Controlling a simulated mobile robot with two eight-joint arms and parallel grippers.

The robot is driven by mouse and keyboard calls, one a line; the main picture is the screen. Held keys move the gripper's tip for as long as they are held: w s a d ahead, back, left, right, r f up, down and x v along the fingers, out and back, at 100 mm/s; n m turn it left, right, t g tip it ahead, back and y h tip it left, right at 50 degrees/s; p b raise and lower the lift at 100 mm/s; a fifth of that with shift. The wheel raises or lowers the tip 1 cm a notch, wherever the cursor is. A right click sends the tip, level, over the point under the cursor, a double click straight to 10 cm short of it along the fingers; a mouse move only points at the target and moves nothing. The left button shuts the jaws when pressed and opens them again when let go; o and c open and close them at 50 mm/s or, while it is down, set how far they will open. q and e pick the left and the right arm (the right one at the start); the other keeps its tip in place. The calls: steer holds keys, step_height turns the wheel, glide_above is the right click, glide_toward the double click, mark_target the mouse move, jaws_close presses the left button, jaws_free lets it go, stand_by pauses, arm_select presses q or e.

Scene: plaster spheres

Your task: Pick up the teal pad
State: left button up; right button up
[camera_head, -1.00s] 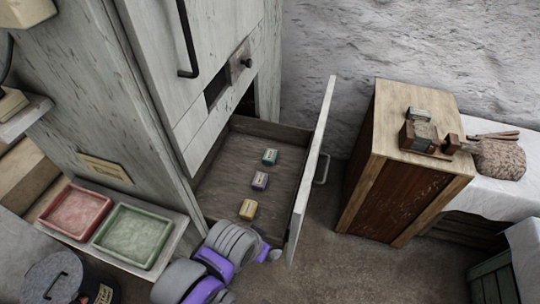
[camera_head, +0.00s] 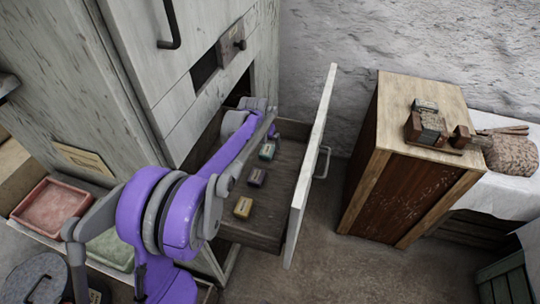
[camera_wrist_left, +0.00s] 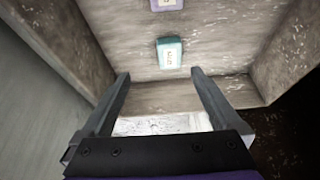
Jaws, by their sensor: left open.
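The teal pad (camera_head: 267,151) is a small block with a pale label, lying on the floor of the open drawer (camera_head: 285,187), the farthest back of three pads. In the left wrist view the teal pad (camera_wrist_left: 170,52) lies just beyond the fingertips, roughly between their lines. My left gripper (camera_wrist_left: 160,76) is open and empty, apart from the pad. In the head view my left arm reaches over the drawer to its back end, and the fingers are hard to make out there. My right gripper is not in view.
A purple pad (camera_head: 257,177) and a yellow pad (camera_head: 243,207) lie in the same drawer, nearer me. The drawer's pale front panel (camera_head: 312,165) stands to the right. Beyond it is a wooden cabinet (camera_head: 405,175). A red tray (camera_head: 50,207) is at left.

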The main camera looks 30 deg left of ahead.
arm_select(q)
steer(key=w+a+f, duration=0.2)
steer(key=b, duration=0.2)
glide_above(269, 150)
steer(key=s, duration=0.3)
step_height(269, 150, down, 5)
steer(key=shift+w+d+f, duration=0.1)
steer(key=shift+f, duration=0.05)
steer(key=x, duration=0.2)
steer(key=b+x, duration=0.1)
steer(key=x, duration=0.2)
steer(key=shift+w+d, duration=0.15)
steer(key=shift+w, duration=0.1)
steer(key=shift+r, duration=0.2)
steer(key=shift+c, duration=0.6)
steer(key=c, duration=1.3)
step_height(269, 150, up, 10)
steer(key=p, duration=0.2)
